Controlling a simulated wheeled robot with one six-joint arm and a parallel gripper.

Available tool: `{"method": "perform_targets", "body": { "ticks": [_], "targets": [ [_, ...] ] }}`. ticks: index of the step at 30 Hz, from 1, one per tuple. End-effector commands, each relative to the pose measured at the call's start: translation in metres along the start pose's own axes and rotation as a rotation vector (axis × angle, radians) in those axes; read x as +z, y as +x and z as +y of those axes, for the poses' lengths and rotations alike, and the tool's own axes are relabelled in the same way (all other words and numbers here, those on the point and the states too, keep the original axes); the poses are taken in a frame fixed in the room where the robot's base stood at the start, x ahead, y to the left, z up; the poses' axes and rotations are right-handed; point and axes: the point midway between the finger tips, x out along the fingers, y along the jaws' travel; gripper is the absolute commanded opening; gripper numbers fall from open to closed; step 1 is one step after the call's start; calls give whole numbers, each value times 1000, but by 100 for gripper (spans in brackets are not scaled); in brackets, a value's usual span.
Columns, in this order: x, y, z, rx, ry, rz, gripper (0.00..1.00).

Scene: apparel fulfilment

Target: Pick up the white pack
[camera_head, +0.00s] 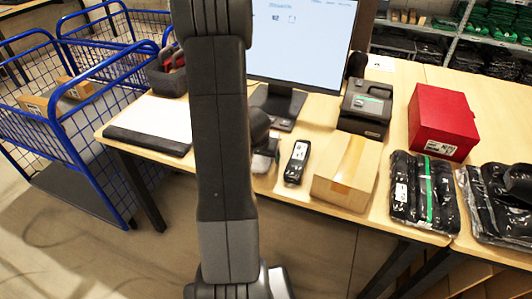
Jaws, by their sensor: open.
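No pack that is clearly white shows in the head view. A flat white-topped item (152,117) with a dark edge lies at the left end of the wooden table; I cannot tell if it is a pack. My own arm stands upright across the picture and hides part of the table behind it. My gripper is not in view.
On the table (316,217) are a monitor (300,45), a black device (366,108), a cardboard box (345,172), a red box (442,122) and dark bagged garments (424,190). A blue cage cart (75,125) stands left. Shelves are behind.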

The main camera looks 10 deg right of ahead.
Motion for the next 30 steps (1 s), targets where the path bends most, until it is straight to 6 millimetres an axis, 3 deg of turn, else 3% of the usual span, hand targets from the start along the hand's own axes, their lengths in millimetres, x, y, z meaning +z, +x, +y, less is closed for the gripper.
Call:
{"method": "perform_targets", "body": {
  "ticks": [4,11,12,22,30],
  "targets": [
    [0,-1,0,0,0,0,76],
    [0,-1,0,0,0,0,31],
    [0,-1,0,0,0,0,29],
    [-4,-8,0,-1,2,1,29],
    [-19,-46,-1,-1,1,3,29]
  ]
}}
